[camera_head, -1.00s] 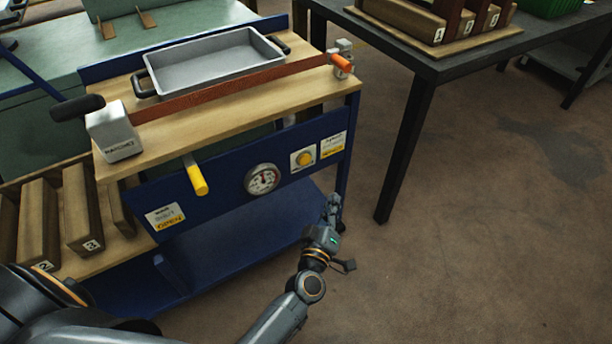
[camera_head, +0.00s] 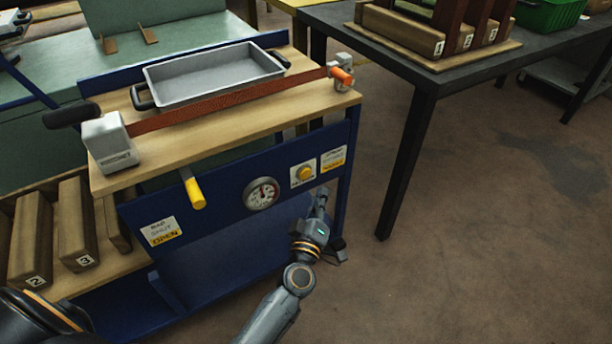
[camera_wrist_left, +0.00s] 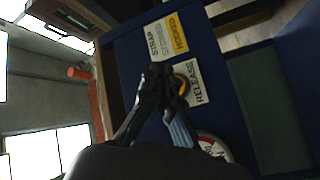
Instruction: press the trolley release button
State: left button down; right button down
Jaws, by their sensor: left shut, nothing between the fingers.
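The release button (camera_head: 304,173) is a round yellow button on a white plate on the trolley's blue front panel, right of the dial. In the left wrist view the yellow button (camera_wrist_left: 181,84) is partly hidden behind my fingers, beside the "RELEASE" lettering. My left gripper (camera_head: 321,193) is shut and empty, just below and right of the button in the head view. In the left wrist view the shut fingers (camera_wrist_left: 161,72) point toward the panel near the button; I cannot tell whether they touch it. My right gripper is not in view.
The trolley (camera_head: 225,225) carries a grey tray (camera_head: 215,75) and a red strap (camera_head: 230,98). A dial (camera_head: 262,193) and a yellow-tipped lever (camera_head: 194,192) are left of the button. A dark table (camera_head: 435,75) stands right. Floor between is clear.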

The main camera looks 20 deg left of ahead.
aim_at(305, 174)
pick_arm(q)
jog(key=shift+w+a, duration=0.65)
jog(key=shift+a, duration=0.2)
jog(key=shift+w+a, duration=0.65)
jog(key=shift+a, duration=0.15)
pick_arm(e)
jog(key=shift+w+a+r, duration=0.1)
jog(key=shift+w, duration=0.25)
pick_arm(q)
jog(key=shift+w+a, duration=0.1)
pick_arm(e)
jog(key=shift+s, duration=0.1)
pick_arm(q)
jog(key=shift+w+a, duration=0.15)
jog(key=shift+a, duration=0.05)
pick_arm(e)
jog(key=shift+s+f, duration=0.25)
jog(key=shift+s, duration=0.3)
